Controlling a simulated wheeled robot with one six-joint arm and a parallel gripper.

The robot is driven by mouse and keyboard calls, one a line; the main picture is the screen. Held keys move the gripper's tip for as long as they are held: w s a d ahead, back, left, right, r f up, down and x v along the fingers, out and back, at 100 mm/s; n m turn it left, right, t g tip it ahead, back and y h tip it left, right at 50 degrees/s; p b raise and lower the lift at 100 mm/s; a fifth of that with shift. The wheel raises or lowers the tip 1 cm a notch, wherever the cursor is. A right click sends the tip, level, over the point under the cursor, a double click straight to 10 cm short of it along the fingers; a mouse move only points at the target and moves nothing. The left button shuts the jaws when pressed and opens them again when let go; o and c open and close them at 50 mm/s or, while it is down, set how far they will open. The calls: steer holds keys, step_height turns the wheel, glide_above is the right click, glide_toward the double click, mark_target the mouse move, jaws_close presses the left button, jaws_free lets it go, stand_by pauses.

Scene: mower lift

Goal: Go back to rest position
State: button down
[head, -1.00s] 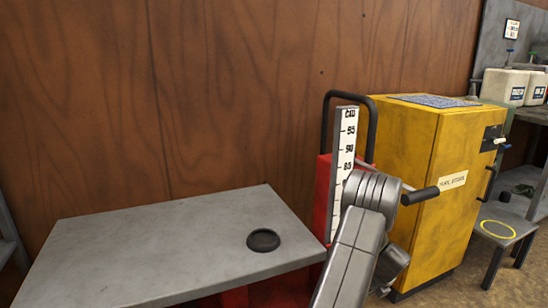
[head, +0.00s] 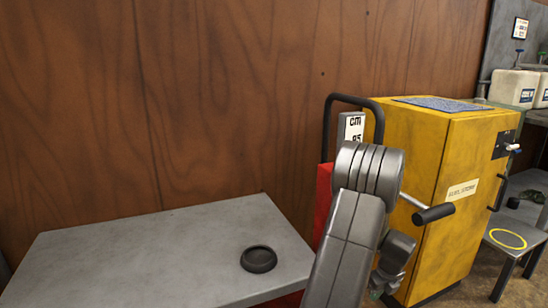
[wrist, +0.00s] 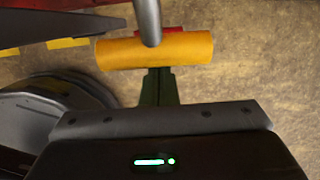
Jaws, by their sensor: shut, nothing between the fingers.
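In the head view my grey arm rises in front of a red mower lift (head: 322,205) and hides much of it. In the wrist view my gripper (wrist: 160,75) is shut and empty, with its dark fingers pointing up the picture. An orange cylinder (wrist: 190,52) on a grey rod lies across the picture just beyond the fingertips. I cannot tell whether the fingers touch it.
A grey platform (head: 150,260) with a black round pad (head: 258,259) fills the lower left. A black-gripped handle (head: 435,213) sticks out beside my arm. A yellow cabinet (head: 440,190) stands close on the right, near a low stool (head: 512,238). Concrete floor (wrist: 265,70) shows below.

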step_height(320, 180, up, 6)
steer(key=s+p, duration=0.1)
steer(key=p, duration=0.1)
steer(key=shift+d, duration=0.2)
steer(key=shift+s, duration=0.1)
